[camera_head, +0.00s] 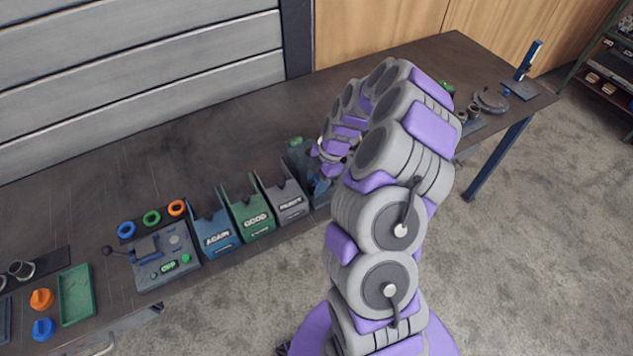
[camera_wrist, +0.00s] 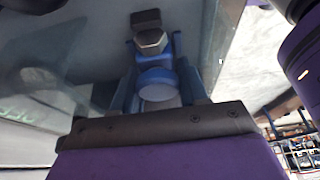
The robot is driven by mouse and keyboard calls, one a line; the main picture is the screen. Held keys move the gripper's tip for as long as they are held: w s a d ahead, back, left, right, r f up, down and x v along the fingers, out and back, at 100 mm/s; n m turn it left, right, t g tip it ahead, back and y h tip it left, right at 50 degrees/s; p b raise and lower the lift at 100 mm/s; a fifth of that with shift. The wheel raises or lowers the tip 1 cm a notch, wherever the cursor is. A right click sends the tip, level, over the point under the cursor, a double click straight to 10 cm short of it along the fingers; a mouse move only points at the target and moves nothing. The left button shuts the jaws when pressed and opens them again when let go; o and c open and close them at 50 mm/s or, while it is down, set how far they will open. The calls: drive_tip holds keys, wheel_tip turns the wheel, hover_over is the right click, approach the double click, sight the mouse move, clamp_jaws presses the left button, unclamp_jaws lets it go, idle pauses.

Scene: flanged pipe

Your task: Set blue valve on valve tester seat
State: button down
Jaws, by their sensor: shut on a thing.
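My gripper (camera_wrist: 152,95) is shut on the blue valve (camera_wrist: 157,78), which shows a blue round body and a grey metal hex part between the fingers in the wrist view. In the head view my gripper (camera_head: 322,170) is to the right of the bins, low over the bench's front side, mostly hidden by my arm. The held valve cannot be made out clearly there. A grey station with a lever and a green-lit label (camera_head: 163,258), which looks like the valve tester, sits at the left, well apart from my gripper. Its seat cannot be singled out.
Blue AGAIN (camera_head: 217,234), green GOOD (camera_head: 254,218) and grey REJECT (camera_head: 288,199) bins stand between the station and my gripper. Blue, green and orange rings (camera_head: 151,217) lie behind the station. A green tray (camera_head: 76,295) is at far left. The bench's back middle is clear.

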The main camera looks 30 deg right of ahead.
sight(316, 178)
drive_tip(key=c, duration=0.5)
unclamp_jaws()
drive_tip(key=shift+f, duration=0.1)
drive_tip(key=shift+o, duration=0.7)
drive_tip(key=shift+o, duration=0.8)
drive_tip(key=shift+r, duration=3.6)
